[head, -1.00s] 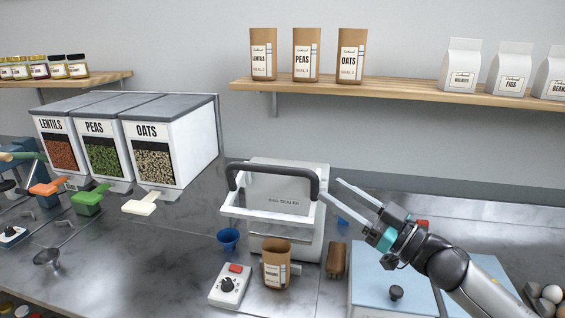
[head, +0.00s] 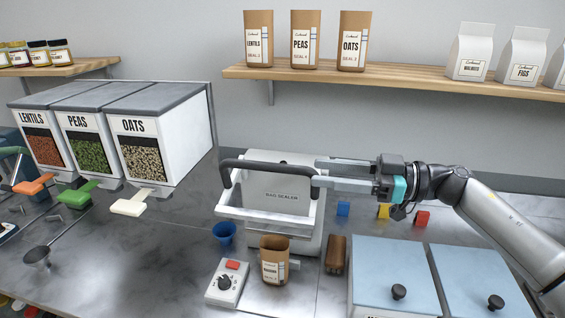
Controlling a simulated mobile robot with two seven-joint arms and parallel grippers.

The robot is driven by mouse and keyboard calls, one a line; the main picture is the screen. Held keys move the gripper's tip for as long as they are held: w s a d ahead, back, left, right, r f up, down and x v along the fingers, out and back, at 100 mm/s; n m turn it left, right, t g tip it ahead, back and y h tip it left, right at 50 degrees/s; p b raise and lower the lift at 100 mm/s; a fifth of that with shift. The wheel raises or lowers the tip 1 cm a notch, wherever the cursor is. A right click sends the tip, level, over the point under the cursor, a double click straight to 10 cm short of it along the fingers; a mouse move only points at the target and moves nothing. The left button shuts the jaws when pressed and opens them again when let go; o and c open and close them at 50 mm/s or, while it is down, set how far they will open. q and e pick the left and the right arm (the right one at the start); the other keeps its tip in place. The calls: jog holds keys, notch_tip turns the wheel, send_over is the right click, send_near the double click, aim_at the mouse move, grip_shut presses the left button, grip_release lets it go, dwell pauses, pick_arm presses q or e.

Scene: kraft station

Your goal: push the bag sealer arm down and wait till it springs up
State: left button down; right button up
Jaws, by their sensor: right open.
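The white bag sealer (head: 283,196) stands on the counter with its front lettering facing me. Its arm, with a dark handle bar (head: 265,166) across the top, is raised. My right gripper (head: 318,172) is open at the right end of the handle bar. One finger lies behind the bar's end and the other reaches its right side; whether they touch it I cannot tell. A brown paper bag (head: 272,262) stands open at the front of the sealer. My left gripper is not in view.
A control box (head: 227,284) with a red button and black knob sits front left of the bag. A blue cup (head: 224,233) and brown block (head: 336,254) stand nearby. Blue lidded bins (head: 392,272) are at right. A shelf (head: 400,83) with bags hangs above.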

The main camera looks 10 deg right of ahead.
aim_at(283, 168)
jog(key=p+x, duration=0.1)
jog(key=x, duration=0.7)
jog(key=shift+a, duration=0.2)
grip_shut()
dwell(1.1)
